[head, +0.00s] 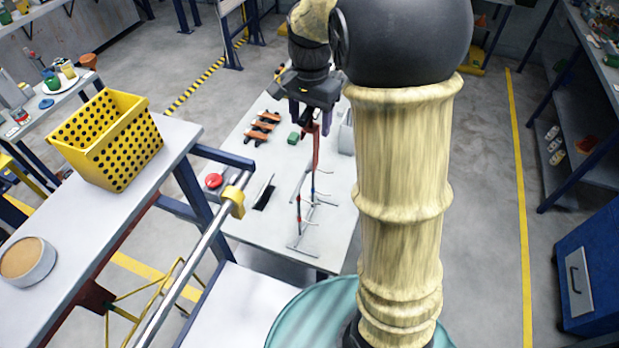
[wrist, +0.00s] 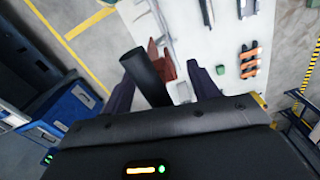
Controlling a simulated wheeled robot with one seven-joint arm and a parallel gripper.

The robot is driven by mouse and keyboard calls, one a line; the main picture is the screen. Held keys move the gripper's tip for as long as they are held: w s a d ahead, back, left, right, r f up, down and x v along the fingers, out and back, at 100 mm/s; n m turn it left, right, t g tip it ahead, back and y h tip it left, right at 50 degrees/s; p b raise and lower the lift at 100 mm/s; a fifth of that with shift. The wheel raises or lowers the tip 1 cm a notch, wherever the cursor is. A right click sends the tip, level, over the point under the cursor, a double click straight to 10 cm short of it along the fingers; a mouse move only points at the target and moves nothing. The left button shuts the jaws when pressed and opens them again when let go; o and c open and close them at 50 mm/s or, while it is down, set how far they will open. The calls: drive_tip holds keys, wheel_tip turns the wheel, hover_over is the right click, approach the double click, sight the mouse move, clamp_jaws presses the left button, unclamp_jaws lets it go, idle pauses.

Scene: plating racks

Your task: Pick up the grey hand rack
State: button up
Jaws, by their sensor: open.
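The grey hand rack (head: 302,208) is a thin wire frame with several side hooks, standing upright on the pale table (head: 240,150). A red-brown upright piece shows at its top in the head view, just below my gripper (head: 311,118). My gripper is open, above the table and pointing down. In the wrist view, a red-brown piece (wrist: 166,66) and a dark cylinder (wrist: 145,76) appear between the dark purple fingers of my gripper (wrist: 160,88). I cannot tell whether they touch the fingers. The gripper body hides the near part of the rack there.
Orange-brown bars (head: 263,128), a green block (head: 293,138), a red button (head: 214,181) and a white box (head: 346,131) sit on the table. A yellow perforated basket (head: 107,140) and a round tin (head: 27,262) stand on the left bench.

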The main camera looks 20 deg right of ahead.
clamp_jaws()
idle(0.3)
drive_tip(key=shift+w+r, duration=0.1)
drive_tip(key=shift+r, duration=0.05)
drive_tip(key=shift+r, duration=0.3)
wheel_tip(320, 180, up, 9)
drive_tip(key=shift+r+b, duration=0.1)
drive_tip(key=shift+b, duration=1.05)
